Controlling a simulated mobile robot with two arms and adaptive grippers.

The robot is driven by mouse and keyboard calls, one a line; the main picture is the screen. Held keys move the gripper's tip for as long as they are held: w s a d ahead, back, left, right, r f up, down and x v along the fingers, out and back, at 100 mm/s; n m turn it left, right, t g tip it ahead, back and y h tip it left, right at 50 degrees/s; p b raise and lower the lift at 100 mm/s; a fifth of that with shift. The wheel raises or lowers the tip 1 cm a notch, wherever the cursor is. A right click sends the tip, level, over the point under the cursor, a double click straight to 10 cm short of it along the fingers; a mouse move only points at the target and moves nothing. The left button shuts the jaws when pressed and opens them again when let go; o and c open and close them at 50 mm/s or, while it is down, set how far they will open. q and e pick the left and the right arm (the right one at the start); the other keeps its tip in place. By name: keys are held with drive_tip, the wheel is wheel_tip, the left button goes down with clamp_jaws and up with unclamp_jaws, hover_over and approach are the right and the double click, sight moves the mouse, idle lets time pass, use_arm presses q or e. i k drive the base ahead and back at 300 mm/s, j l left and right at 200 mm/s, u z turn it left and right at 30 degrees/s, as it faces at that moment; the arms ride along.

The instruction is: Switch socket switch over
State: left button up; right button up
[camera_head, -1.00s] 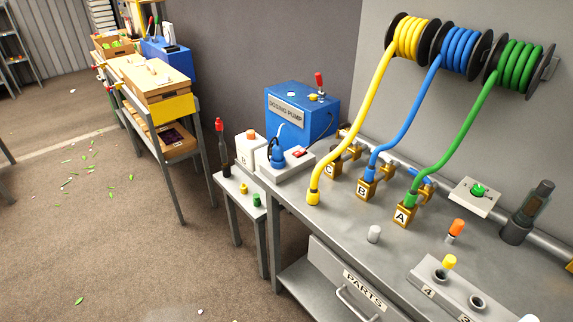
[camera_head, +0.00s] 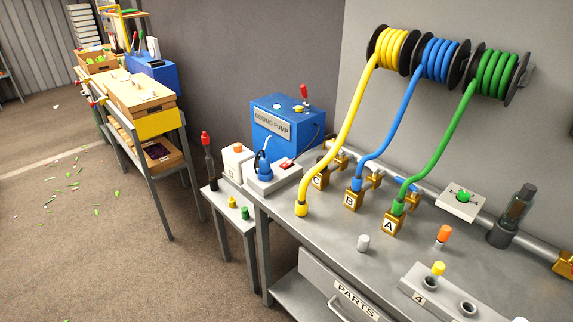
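A white socket box (camera_head: 281,178) sits at the left end of the grey workbench, in front of the blue dosing pump. A red switch (camera_head: 286,164) is on its top. A blue plug (camera_head: 264,169) stands in the socket, left of the switch, with a cable rising from it. The switch is too small to tell which way it is tipped. Neither of my grippers is in view.
The blue dosing pump (camera_head: 287,123) stands behind the socket box. Yellow (camera_head: 345,130), blue and green hoses hang from wall reels to the workbench (camera_head: 325,230). A low side table (camera_head: 227,205) holds a white bottle (camera_head: 236,164). Floor at left is mostly clear.

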sight(285, 165)
drive_tip(key=i+j+z, duration=0.1)
drive_tip(key=j, duration=0.25)
drive_tip(key=i+j+z, duration=0.1)
drive_tip(key=j, duration=0.3)
drive_tip(key=i+j+z, duration=0.25)
drive_tip(key=j, duration=0.5)
drive_tip(key=i+j+z, duration=0.1)
drive_tip(key=j, duration=0.35)
drive_tip(key=i, duration=0.1)
